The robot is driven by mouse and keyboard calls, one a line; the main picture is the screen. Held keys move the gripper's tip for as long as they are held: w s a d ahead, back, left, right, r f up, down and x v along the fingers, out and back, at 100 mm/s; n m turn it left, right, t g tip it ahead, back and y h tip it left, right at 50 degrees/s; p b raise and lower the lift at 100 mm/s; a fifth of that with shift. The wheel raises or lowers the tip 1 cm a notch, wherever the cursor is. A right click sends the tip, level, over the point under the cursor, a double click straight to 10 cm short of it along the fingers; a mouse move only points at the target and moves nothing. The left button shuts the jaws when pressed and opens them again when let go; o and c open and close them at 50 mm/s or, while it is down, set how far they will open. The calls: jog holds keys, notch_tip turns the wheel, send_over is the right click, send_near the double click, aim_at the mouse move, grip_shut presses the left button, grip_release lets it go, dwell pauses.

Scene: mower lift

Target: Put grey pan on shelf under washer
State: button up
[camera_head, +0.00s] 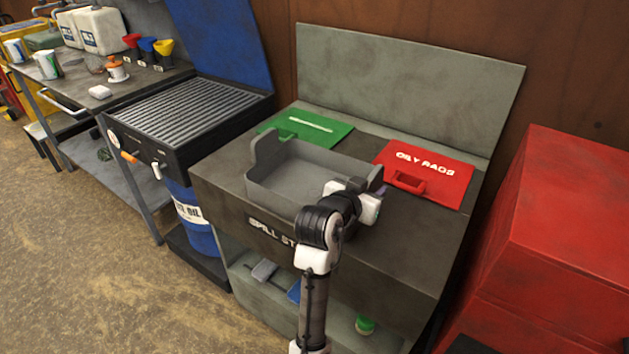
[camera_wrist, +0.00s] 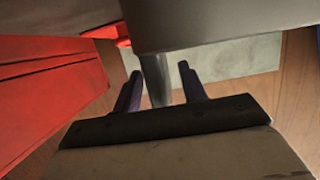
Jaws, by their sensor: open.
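The grey pan (camera_head: 285,180) sits upright on top of the dark spill-station cabinet (camera_head: 405,255), with a raised tab at its left end. My gripper (camera_head: 366,192) is at the pan's right end. In the wrist view, the open fingers (camera_wrist: 160,84) stand either side of a grey upright piece (camera_wrist: 154,72) below the pan's body (camera_wrist: 220,22), and I cannot tell whether they touch it. The unit with a slatted top (camera_head: 190,110) and raised blue lid (camera_head: 222,40) looks like the washer. A blue drum (camera_head: 198,222) stands below it on a dark low base (camera_head: 190,258).
A green lid (camera_head: 300,128) and a red oily-rags lid (camera_head: 430,172) lie behind the pan. A red cabinet (camera_head: 570,230) stands close at the right. The left bench (camera_head: 140,85) carries jugs and funnels. The floor (camera_head: 80,270) at front left is clear.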

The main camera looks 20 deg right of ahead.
jog(key=shift+x, duration=0.95)
grip_shut()
dwell(0.7)
